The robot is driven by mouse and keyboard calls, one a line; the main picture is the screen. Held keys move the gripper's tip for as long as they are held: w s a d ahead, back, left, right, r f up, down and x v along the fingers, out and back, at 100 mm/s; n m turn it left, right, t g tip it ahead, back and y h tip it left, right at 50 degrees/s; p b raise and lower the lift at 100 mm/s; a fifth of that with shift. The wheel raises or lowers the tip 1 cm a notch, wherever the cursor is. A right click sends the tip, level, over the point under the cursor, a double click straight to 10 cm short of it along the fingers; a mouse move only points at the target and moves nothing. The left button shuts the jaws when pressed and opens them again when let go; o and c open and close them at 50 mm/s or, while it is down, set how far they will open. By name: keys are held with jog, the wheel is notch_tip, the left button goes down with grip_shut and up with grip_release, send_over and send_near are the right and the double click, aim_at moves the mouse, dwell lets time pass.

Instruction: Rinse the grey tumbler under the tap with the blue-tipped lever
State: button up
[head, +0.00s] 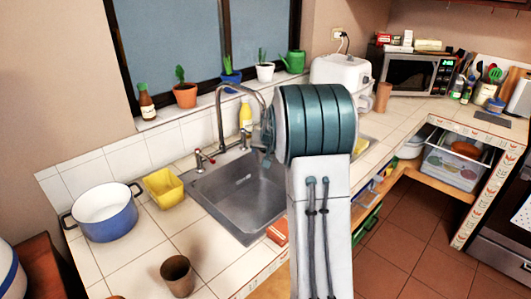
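A dark brownish-grey tumbler (177,276) stands upright on the tiled counter at the bottom left, in front of the sink. The steel sink (238,196) is empty where it shows. A tall curved tap (221,118) rises behind it. A red-tipped lever (203,158) shows left of the tap. I cannot make out a blue-tipped lever; my arm covers the area right of the tap. My arm stands in the middle of the view, right of the tumbler and partly over the sink. My gripper's fingers do not show.
A blue pot (104,213) and a yellow tub (164,188) stand left of the sink. A yellow bottle (246,115) is behind the tap. A red-orange block (278,231) lies by the sink's front edge. Potted plants line the sill. Bare counter surrounds the tumbler.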

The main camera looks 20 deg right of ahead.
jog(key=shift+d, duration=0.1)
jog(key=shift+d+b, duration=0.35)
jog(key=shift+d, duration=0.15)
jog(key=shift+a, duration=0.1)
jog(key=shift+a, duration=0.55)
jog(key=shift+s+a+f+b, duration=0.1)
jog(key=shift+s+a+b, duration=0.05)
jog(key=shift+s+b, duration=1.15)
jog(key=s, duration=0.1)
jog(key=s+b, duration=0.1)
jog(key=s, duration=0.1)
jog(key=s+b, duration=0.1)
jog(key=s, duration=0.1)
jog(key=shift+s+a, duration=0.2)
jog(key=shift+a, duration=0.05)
